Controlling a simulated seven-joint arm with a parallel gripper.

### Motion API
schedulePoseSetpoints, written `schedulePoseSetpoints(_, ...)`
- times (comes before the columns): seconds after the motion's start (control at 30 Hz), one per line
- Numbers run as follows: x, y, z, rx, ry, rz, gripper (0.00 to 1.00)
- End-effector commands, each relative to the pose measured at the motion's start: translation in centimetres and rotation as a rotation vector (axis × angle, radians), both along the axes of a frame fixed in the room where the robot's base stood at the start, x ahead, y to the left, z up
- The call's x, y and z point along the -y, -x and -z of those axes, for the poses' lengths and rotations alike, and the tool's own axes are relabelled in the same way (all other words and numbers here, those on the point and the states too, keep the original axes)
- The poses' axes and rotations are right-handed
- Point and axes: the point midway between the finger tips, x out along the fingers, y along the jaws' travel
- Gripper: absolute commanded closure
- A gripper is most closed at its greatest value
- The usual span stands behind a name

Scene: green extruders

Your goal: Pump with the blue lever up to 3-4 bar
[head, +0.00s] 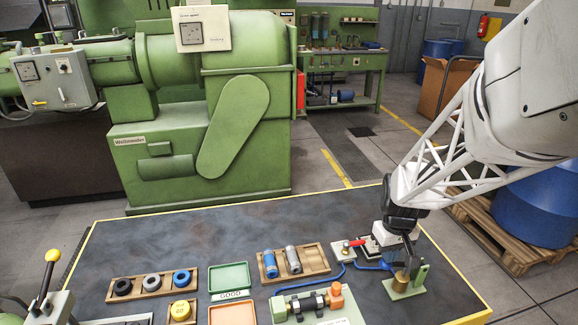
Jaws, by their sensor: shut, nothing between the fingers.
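My gripper (408,262) is shut and empty, pointing down over the right part of the dark table. Left of its fingers is a flat blue piece (374,265), which looks like the blue lever. It lies low over the table beside a small white and black unit with a red handle (354,243). My gripper and wrist hide part of this unit. I cannot tell whether the fingers touch the blue piece. No pressure gauge reading can be made out.
A brass cylinder on a green stand (404,285) is just below my fingertips. A blue hose (318,283) runs left to a green fixture (310,302). Wooden trays with rings (153,284) and cylinders (293,262) stand further left. A yellow-knobbed lever (50,262) rises at far left.

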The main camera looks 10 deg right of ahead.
Motion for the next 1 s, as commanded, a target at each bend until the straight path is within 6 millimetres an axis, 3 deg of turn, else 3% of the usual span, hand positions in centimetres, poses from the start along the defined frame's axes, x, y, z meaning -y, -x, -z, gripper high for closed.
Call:
schedulePoseSetpoints(0.37, 0.0, 0.0, 0.3, 0.0, 0.0, 0.0, 1.0)
schedulePoseSetpoints(1.0, 0.0, 0.0, 4.9, -0.002, -0.001, 0.0, 1.0)
